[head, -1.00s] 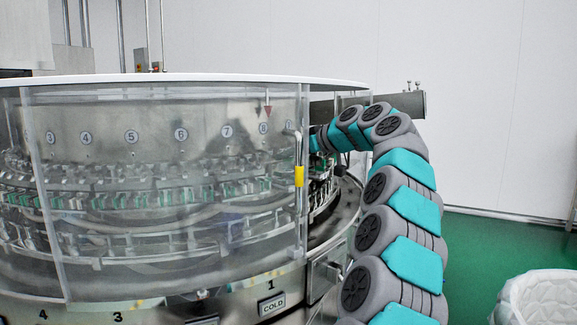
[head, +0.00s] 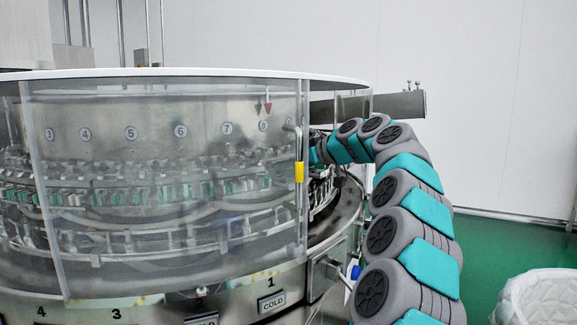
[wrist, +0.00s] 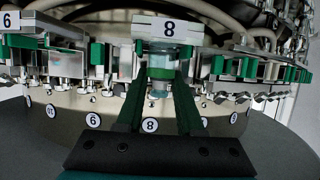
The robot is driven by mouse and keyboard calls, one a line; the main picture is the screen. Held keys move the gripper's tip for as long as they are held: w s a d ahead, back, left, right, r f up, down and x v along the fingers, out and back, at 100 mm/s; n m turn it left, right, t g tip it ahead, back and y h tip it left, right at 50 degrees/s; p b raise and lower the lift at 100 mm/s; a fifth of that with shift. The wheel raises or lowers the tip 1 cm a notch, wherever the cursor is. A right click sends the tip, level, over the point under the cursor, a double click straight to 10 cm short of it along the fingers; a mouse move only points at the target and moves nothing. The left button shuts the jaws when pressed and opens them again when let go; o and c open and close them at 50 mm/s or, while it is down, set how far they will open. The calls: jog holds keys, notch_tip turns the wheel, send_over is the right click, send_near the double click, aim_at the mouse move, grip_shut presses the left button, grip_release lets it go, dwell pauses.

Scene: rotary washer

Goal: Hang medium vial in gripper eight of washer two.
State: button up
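I cannot tell whether the washer's jaws clasp the vial. In the head view, my arm bends over into the right-hand opening of the washer (head: 180,72). My gripper and the vial are hidden there.
Neighbouring washer grippers with green pads (wrist: 95,55) stand close on both sides. A bin with a white liner (head: 545,300) stands at lower right. Green floor is clear behind it.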

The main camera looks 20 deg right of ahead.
jog(key=o, duration=0.4)
jog(key=shift+r, duration=0.15)
jog(key=shift+r+p, duration=0.55)
jog(key=shift+p, duration=0.15)
jog(key=v, duration=0.4)
jog(key=b+v, duration=0.1)
jog(key=v, duration=0.3)
jog(key=b+v, duration=0.1)
jog(key=v, duration=0.3)
jog(key=shift+s+f, duration=0.1)
jog(key=shift+f, duration=0.2)
